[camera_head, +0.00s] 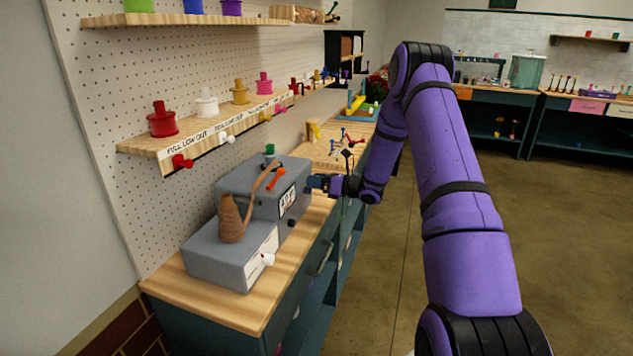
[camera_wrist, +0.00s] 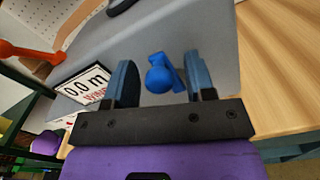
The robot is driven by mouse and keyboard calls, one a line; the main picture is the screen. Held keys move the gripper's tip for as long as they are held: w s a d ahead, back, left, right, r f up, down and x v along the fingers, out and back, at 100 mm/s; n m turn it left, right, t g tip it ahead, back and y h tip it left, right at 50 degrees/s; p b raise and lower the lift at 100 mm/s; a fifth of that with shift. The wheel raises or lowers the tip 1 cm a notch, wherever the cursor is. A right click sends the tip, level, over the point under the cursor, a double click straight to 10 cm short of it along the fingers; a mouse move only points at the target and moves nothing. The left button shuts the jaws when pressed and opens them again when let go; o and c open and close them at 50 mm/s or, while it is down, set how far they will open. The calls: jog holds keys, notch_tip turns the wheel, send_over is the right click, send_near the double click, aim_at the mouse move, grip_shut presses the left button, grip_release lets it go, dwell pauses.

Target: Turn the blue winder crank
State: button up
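The blue winder crank (camera_wrist: 160,77) shows in the wrist view, with a round knob and a short arm on the grey winder box. My gripper (camera_wrist: 158,82) is open, with one finger on each side of the crank's knob and a gap visible on both sides. In the head view my gripper (camera_head: 318,183) is at the right side of the grey winder box (camera_head: 237,190), and the crank is hidden or too small to make out there. A display (camera_wrist: 82,88) on the box reads 0.0 m.
A brown twine cone (camera_head: 232,220) stands on a lower grey unit (camera_head: 215,262) with a white knob (camera_head: 267,259). A shelf (camera_head: 190,140) of coloured spools hangs above. The floor (camera_head: 380,290) at right is clear.

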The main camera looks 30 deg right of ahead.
jog(key=c, duration=0.8)
jog(key=shift+o, duration=0.2)
jog(key=shift+m, duration=0.3)
